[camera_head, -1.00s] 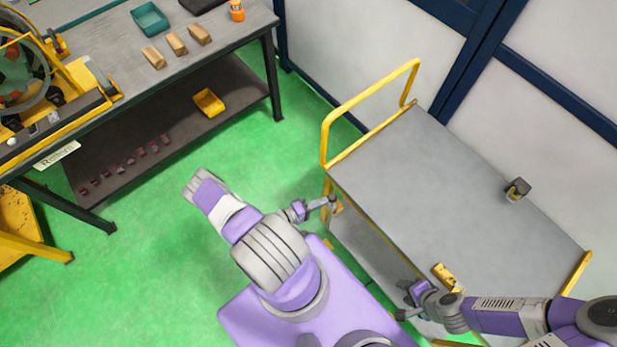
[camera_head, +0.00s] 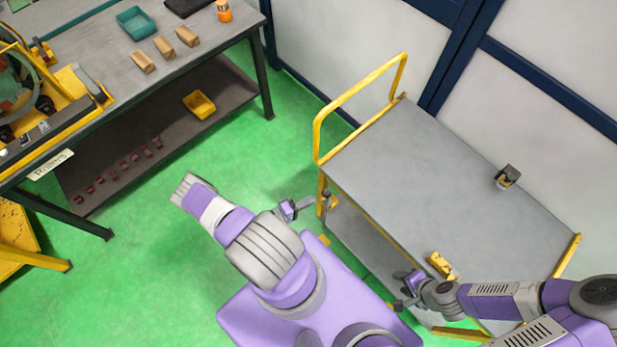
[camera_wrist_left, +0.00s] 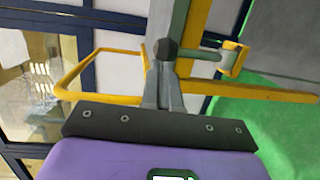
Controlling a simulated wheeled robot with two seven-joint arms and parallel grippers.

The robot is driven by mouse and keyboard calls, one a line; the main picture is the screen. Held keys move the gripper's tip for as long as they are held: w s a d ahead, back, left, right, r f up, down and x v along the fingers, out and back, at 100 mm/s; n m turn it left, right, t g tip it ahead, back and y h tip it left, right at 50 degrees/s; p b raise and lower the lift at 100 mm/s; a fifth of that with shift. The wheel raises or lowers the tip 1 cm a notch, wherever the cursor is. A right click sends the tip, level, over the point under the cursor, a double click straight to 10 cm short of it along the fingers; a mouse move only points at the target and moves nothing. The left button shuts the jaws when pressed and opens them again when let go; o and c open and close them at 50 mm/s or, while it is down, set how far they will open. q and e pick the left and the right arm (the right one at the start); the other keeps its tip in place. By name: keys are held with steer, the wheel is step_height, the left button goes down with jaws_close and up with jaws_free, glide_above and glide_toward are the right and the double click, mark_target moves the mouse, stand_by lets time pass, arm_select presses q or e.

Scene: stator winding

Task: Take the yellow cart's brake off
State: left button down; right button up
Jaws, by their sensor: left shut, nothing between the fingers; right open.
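The yellow cart (camera_head: 440,180) with a grey top stands right of centre in the head view. On its near-left corner post is a small lever (camera_head: 328,198). In the left wrist view this brake lever is a grey-green rod (camera_wrist_left: 200,54) with a dark knob (camera_wrist_left: 165,48) at one end and a yellow bracket (camera_wrist_left: 234,59) at the other. My left gripper (camera_head: 308,202) is shut and empty, close beside the lever. Its grey fingers (camera_wrist_left: 164,82) overlap the knob in the wrist view; contact cannot be told. My right gripper (camera_head: 403,303) is open at the cart's near long side.
A workbench (camera_head: 100,70) with wooden blocks, a teal tray and a yellow machine stands at upper left. Green floor (camera_head: 140,240) is clear between bench and cart. A wall stands behind the cart.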

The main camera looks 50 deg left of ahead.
arm_select(q)
steer(key=b+v, duration=0.1)
steer(key=v, duration=0.9)
steer(key=shift+s+r+b, duration=0.35)
steer(key=shift+r, duration=0.05)
